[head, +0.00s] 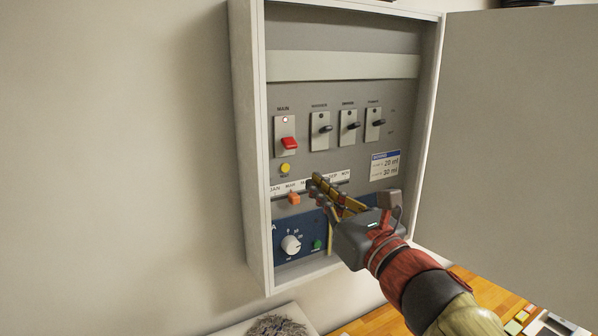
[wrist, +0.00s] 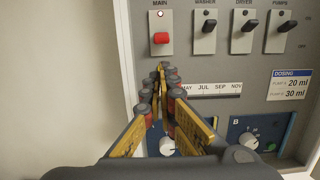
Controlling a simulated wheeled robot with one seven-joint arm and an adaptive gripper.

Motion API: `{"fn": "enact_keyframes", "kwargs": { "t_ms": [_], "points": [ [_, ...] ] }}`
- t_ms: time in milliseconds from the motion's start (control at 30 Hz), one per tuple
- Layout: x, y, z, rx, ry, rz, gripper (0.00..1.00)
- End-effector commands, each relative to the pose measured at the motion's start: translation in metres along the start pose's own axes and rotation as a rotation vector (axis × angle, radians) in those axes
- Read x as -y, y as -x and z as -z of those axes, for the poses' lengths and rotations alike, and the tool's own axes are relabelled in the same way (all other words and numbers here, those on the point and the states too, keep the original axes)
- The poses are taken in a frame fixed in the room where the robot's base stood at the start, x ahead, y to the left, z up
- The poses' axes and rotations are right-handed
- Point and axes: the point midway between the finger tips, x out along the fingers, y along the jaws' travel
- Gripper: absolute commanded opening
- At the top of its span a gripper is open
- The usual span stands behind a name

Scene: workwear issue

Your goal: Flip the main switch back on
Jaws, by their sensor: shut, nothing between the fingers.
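The main switch (head: 289,143) is a red lever on a pale plate under the label MAIN. It sits low on its plate, below a small round whitish indicator (head: 285,120). The red lever also shows in the wrist view (wrist: 161,39), near the top. My gripper (head: 318,182) is shut and empty, in front of the panel, below and to the right of the main switch in the head view. In the wrist view the closed fingertips (wrist: 162,72) are just below the red lever, with a visible gap in the picture. I cannot tell their distance from the panel.
Washer (head: 320,131), dryer (head: 349,128) and pumps (head: 375,124) switches with black levers stand right of main. A yellow button (head: 285,168), an orange slider (head: 294,198) and a white knob (head: 291,244) are below. The open cabinet door (head: 520,150) bounds the right side.

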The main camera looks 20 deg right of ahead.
Motion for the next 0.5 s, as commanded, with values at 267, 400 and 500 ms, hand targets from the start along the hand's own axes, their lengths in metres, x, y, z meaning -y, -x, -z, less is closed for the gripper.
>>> {"fn": "enact_keyframes", "kwargs": {
  "t_ms": [267, 400, 500],
  "points": [
    [-0.001, -0.039, 0.001, -0.003, -0.004, -0.003, 0.0],
    [-0.001, -0.064, 0.0, -0.002, -0.002, -0.002, 0.0],
    [-0.001, -0.078, 0.0, -0.002, -0.003, -0.002, 0.0]
  ]
}}
